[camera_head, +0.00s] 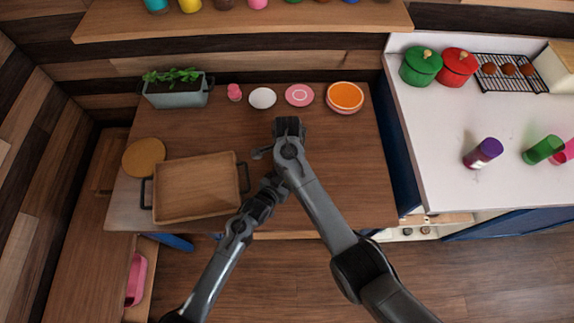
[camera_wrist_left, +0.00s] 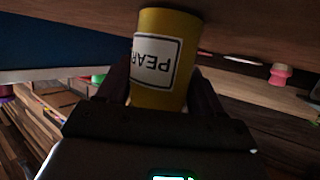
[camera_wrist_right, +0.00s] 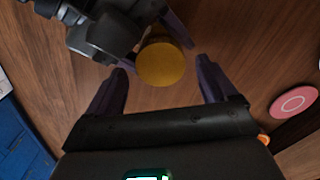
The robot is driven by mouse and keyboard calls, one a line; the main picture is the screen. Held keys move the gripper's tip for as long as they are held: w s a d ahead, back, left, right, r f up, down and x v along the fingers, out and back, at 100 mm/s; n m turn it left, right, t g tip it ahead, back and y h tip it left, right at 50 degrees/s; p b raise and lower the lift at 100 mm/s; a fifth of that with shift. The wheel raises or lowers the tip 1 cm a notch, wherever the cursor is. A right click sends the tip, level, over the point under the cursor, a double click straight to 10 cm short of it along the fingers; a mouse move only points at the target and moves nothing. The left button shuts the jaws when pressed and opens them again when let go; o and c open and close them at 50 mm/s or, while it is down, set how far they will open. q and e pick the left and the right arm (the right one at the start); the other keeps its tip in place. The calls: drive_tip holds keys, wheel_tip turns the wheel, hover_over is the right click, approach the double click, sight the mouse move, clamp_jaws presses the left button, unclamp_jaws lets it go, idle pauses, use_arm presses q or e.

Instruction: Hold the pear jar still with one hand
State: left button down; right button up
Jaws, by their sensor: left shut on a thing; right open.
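The pear jar (camera_wrist_left: 160,85) is yellow with a white "PEAR" label, and it stands between the fingers of my left gripper (camera_wrist_left: 158,98), which is shut on it. In the right wrist view its round yellow top (camera_wrist_right: 162,64) faces the camera, and the left gripper's fingers reach it from the upper left. My right gripper (camera_wrist_right: 164,82) is open, its fingertips apart on either side of the jar's near edge and nothing between them. In the head view my right arm and gripper (camera_head: 289,128) hide the jar, and the left gripper is mostly covered.
A wooden tray (camera_head: 195,188) with dark handles and a round wooden board (camera_head: 143,157) lie on the left of the table. A planter (camera_head: 177,95), pink plate (camera_head: 299,94) and orange bowl (camera_head: 345,97) stand along the back. The table right of my arms is clear.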

drive_tip(key=shift+r, duration=1.45)
drive_tip(key=shift+c, duration=0.3)
drive_tip(key=shift+c, duration=1)
drive_tip(key=n, duration=0.3)
drive_tip(key=shift+s+a+r, duration=0.1)
drive_tip(key=shift+a+r, duration=0.05)
drive_tip(key=shift+a, duration=0.1)
drive_tip(key=n, duration=0.2)
drive_tip(key=r+n, duration=0.1)
drive_tip(key=n, duration=0.2)
drive_tip(key=shift+a+r, duration=0.15)
drive_tip(key=n, duration=0.1)
drive_tip(key=r+n, duration=0.1)
drive_tip(key=n, duration=0.1)
drive_tip(key=shift+n, duration=0.3)
drive_tip(key=shift+d+r+n, duration=0.2)
drive_tip(key=shift+r+n, duration=0.2)
drive_tip(key=shift+n, duration=0.3)
drive_tip(key=shift+d, duration=0.1)
